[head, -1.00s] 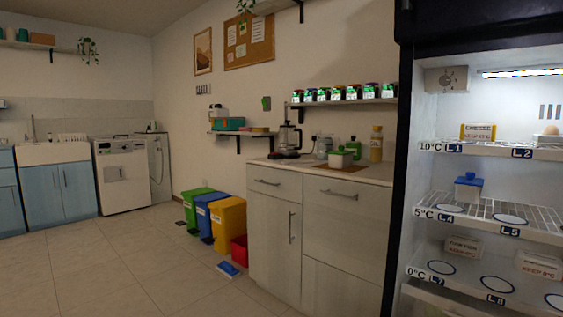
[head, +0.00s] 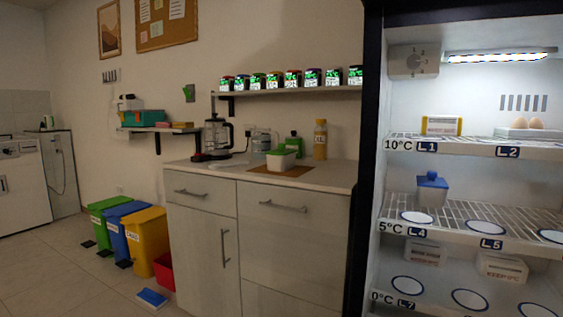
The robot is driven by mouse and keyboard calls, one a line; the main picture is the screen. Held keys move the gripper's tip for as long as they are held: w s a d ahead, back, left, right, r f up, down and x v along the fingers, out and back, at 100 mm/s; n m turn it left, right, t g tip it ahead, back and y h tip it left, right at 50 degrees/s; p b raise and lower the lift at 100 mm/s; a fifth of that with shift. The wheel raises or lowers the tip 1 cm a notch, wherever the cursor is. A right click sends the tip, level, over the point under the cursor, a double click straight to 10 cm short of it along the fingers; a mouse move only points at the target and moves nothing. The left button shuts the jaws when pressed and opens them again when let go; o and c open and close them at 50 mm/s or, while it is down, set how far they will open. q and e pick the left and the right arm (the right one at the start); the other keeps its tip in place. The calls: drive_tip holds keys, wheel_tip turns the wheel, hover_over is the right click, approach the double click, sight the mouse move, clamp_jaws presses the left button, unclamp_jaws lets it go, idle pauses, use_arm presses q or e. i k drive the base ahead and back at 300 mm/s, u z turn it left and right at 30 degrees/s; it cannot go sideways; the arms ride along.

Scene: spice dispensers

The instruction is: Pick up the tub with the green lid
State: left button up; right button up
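The tub with the green lid (head: 281,159) stands on a brown mat (head: 261,169) on the counter. Its body is white and the green lid is on top. A green bottle-like container (head: 294,143) stands just behind it. Neither of my grippers is in the head view, so I cannot see whether they are open or shut.
The counter (head: 220,171) also holds a coffee maker (head: 216,138), a glass jug (head: 262,142) and a yellow bottle (head: 320,140). A shelf of spice dispensers (head: 291,79) hangs above. The open, lit fridge (head: 372,120) stands right of the counter. Bins (head: 147,240) stand left on the floor.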

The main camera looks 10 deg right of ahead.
sight(276, 163)
drive_tip(key=z, duration=0.55)
drive_tip(key=i, duration=0.7)
drive_tip(key=z, duration=0.7)
